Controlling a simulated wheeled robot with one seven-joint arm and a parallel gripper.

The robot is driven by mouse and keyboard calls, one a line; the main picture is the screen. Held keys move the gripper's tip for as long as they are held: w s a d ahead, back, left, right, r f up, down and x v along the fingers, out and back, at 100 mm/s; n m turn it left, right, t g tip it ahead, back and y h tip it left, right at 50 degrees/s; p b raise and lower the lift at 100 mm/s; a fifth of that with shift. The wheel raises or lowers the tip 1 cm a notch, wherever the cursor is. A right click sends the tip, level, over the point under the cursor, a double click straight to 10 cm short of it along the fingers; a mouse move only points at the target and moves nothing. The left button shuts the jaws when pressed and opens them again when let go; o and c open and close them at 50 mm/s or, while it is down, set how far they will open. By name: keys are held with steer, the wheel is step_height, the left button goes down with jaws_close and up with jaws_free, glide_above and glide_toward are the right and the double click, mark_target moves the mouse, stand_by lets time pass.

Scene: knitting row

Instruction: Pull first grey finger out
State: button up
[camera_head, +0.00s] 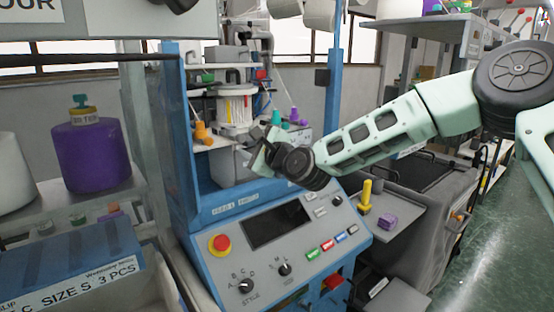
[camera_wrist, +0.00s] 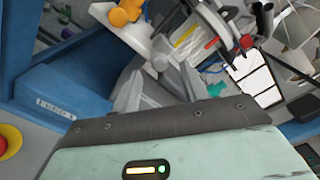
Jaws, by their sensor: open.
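My gripper (camera_head: 262,152) is in front of the opening of the blue-framed knitting machine (camera_head: 180,150), close to a grey box-like part (camera_head: 228,165) below the needle drum. In the wrist view my gripper (camera_wrist: 160,86) shows two pale grey fingers standing apart, with nothing clearly held between them. Grey machine parts lie beyond the fingertips. I cannot tell a separate grey knitted finger from these parts. The white needle drum (camera_head: 236,108) is above the gripper and also shows in the wrist view (camera_wrist: 195,40).
A sloped control panel (camera_head: 270,240) with a red stop button (camera_head: 219,243) lies below my gripper. Orange (camera_head: 202,133) and purple (camera_head: 294,115) cones stand beside the drum. A side shelf (camera_head: 395,215) holds yellow (camera_head: 366,194) and purple pieces. A yarn shelf stands left.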

steer(key=b+v, duration=0.3)
steer(key=v, duration=1.1)
steer(key=shift+s+d+b, duration=0.25)
steer(key=shift+s+b, duration=0.05)
steer(key=shift+s, duration=0.05)
steer(key=s+a+f+n+g+h, duration=0.35)
steer(key=s+f+n+g, duration=0.55)
steer(key=s+f+n, duration=0.45)
steer(key=s+d+n+g+h, duration=0.2)
steer(key=s+d+n, duration=0.2)
steer(key=s, duration=0.2)
steer(key=s+d+f+n+g+h, duration=0.1)
steer(key=s+d+n+g+h, duration=0.1)
steer(key=s, duration=0.5)
steer(key=s+d+f+n+g+h, duration=0.1)
steer(key=s+d+n+g+h, duration=0.1)
steer(key=s+d+n, duration=0.3)
steer(key=shift+s+d+f+n, duration=0.25)
steer(key=shift+s+n, duration=0.4)
steer(key=shift+s, duration=0.5)
